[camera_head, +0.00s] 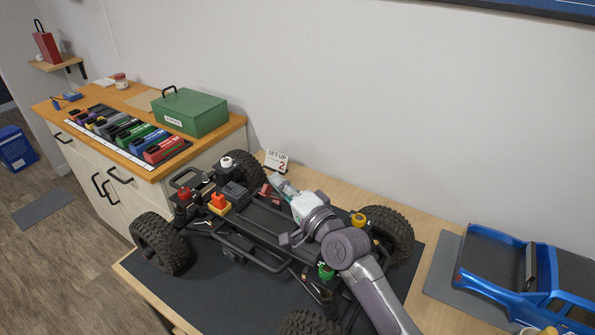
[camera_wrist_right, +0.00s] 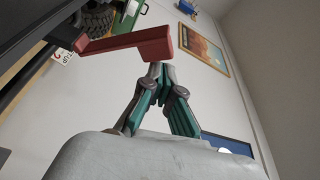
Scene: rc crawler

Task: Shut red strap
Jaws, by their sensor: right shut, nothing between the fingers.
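The red strap (camera_wrist_right: 125,42) shows large in the right wrist view as a bar with a broad end plate, reaching out from the dark chassis. In the head view only a small red part of the strap (camera_head: 265,190) shows, partly hidden by my right gripper. My right gripper (camera_head: 276,183) is shut and empty over the far side of the crawler chassis (camera_head: 262,222). In the right wrist view its fingertips (camera_wrist_right: 159,70) are right at the strap's end plate; I cannot tell if they touch. My left gripper is not in view.
The crawler with its big black tyres (camera_head: 160,243) stands on a dark mat (camera_head: 195,290). A set-up card (camera_head: 277,161) stands behind it by the wall. A blue body shell (camera_head: 520,275) lies at right. A green box (camera_head: 189,112) and several battery packs sit on the left counter.

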